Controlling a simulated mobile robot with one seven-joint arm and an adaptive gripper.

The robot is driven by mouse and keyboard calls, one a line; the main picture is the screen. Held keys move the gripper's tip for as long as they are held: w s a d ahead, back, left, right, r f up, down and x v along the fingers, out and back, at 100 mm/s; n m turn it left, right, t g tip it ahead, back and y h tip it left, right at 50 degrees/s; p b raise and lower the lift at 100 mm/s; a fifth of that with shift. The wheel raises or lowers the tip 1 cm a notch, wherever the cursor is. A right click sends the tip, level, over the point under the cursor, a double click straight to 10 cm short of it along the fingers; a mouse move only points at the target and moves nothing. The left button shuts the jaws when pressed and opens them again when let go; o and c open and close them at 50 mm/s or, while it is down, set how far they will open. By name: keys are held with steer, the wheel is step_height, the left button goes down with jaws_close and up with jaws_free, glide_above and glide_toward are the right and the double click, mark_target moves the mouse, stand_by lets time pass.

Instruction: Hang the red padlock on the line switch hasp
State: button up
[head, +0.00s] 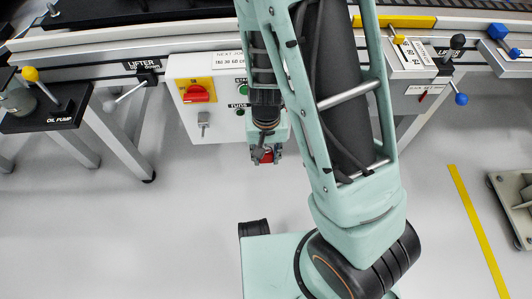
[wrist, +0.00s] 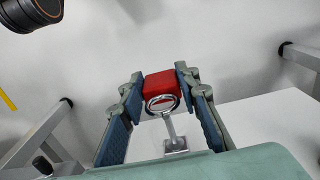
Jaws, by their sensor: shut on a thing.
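My gripper (head: 265,155) is shut on the red padlock (wrist: 162,84), with a finger on each side of it in the wrist view. The padlock's shackle (wrist: 162,103) shows as a shiny ring. In the head view the padlock (head: 267,157) is a small red patch, partly hidden by the fingers. The metal hasp (head: 203,120) sits on the white switch box below the red line switch (head: 197,94), left of my gripper. In the wrist view the hasp (wrist: 176,145) appears just beyond the ring; the depth between them is unclear.
The white switch box (head: 181,124) with green buttons is partly hidden by my arm. Another control box (head: 412,95) is at the right. The floor in front is clear.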

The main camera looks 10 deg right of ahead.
steer(key=s, duration=0.5)
steer(key=shift+s+a+r, duration=0.1)
steer(key=shift+s+r, duration=0.1)
steer(key=shift+s, duration=0.1)
stand_by(0.5)
